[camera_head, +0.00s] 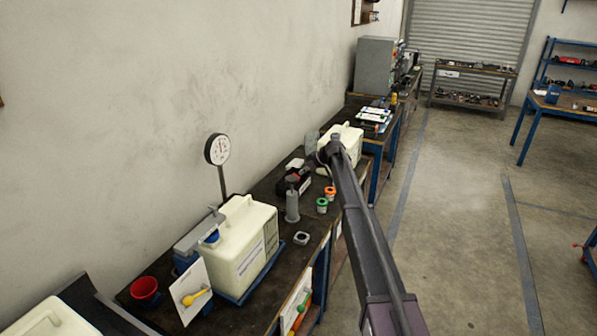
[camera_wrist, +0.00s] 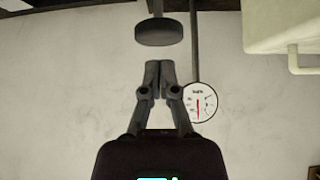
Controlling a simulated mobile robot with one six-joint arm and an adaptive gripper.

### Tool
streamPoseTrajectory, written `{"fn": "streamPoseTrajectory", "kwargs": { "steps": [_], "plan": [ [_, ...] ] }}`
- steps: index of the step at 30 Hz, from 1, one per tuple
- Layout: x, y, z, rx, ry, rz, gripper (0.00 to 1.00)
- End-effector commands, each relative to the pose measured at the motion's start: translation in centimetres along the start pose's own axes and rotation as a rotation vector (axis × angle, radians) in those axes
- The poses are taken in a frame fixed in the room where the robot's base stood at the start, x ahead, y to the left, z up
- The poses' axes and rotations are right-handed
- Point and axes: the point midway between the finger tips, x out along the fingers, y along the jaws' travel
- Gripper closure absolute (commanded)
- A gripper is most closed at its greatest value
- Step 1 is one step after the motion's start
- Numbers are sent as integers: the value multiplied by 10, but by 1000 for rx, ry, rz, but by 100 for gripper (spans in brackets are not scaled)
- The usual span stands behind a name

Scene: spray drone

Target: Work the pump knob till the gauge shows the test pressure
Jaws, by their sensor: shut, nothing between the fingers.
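A grey pump cylinder (camera_head: 292,208) stands upright on the bench. Its dark round knob (camera_wrist: 162,33) sits on a thin rod in the wrist view, which appears upside down. My gripper (camera_wrist: 160,66) is shut and empty, its fingertips pointing at the knob with a small visible gap. In the head view my arm reaches over the bench and partly hides the area around the pump. The round white gauge (camera_head: 216,149) stands on a dark post; it also shows in the wrist view (camera_wrist: 200,103). Its red needle points roughly to the top of the dial; the numbers are unreadable.
A cream tank (camera_head: 238,239) on a blue tray stands left of the pump. A red cup (camera_head: 145,289) and a card with a yellow tool (camera_head: 192,291) are nearer. Green (camera_head: 322,205) and orange (camera_head: 330,192) rimmed small cups stand right of the pump. The wall is close behind.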

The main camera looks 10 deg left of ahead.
Motion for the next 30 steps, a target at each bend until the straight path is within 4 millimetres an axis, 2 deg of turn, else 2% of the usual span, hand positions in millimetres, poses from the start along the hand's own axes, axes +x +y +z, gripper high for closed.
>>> {"fn": "streamPoseTrajectory", "kwargs": {
  "steps": [3, 12, 30],
  "plan": [
    [-18, -1, -3, 1, 0, 0, 100],
    [-40, 0, -1, 1, 1, 1, 100],
    [-43, 0, 0, 1, 1, 0, 100]
  ]
}}
